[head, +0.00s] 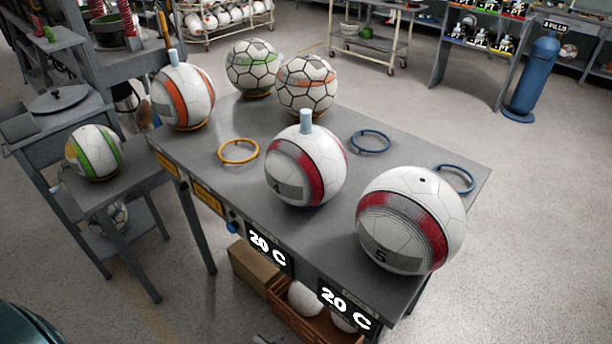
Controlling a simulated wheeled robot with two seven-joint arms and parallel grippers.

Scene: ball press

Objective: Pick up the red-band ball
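Two balls with red bands sit on the grey table (330,135). The nearer red-band ball (408,215), marked 5, is at the front right and has a small dark hole on top. The other red-band ball (303,163), apparently marked 4, sits to its left and a little farther back, with a pale blue peg (306,122) standing upright on top. The two balls are apart. Neither of my grippers is in view.
An orange-band ball (183,97) with a peg and two hexagon-patterned balls (252,67) (306,86) stand farther back. An empty yellow ring (239,151) and blue rings (370,141) (455,178) lie on the table. A green-band ball (94,152) sits on a left side stand.

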